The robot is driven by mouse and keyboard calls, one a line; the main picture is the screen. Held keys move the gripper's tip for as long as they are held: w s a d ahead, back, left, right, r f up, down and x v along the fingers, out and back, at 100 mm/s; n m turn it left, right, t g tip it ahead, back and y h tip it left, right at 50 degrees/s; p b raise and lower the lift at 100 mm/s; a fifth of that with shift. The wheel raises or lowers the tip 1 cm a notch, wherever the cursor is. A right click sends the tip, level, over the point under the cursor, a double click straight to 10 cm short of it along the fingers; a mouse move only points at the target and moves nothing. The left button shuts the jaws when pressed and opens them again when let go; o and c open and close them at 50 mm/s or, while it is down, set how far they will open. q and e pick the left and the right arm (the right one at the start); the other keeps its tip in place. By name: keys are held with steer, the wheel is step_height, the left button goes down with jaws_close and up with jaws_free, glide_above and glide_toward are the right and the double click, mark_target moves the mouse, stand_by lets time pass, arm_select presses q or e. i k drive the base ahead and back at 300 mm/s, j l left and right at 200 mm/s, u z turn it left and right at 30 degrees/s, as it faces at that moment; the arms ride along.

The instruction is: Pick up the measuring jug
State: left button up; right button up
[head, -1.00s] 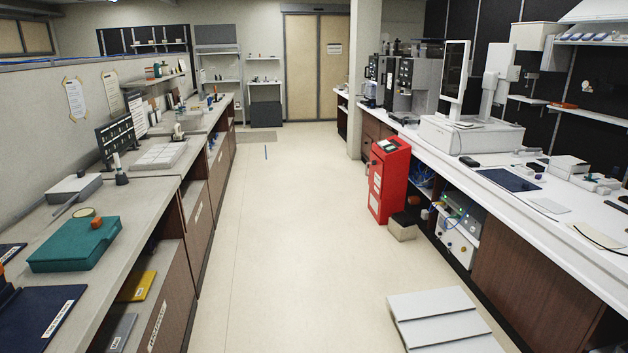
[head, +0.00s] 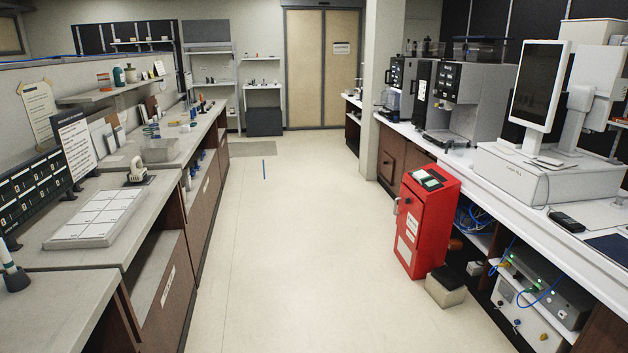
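I cannot make out a measuring jug for certain in the head view. Small bottles and jars (head: 118,76) stand on the shelf above the left counter, and several small items sit farther back on that counter, too small to name. Coffee machines (head: 468,100) stand on the right counter. Neither of my grippers shows in the head view.
The aisle floor (head: 270,240) is clear between the left counter (head: 70,305) and the right counter. A red cabinet (head: 425,222) and a small box (head: 446,288) stand on the floor at the right. A till screen (head: 538,85) stands on the right counter.

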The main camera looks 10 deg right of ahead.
mark_target(458, 144)
steer(key=i+l+z, duration=0.2)
steer(key=i, duration=1.05)
steer(key=i+j+z, duration=0.25)
steer(key=i, duration=0.95)
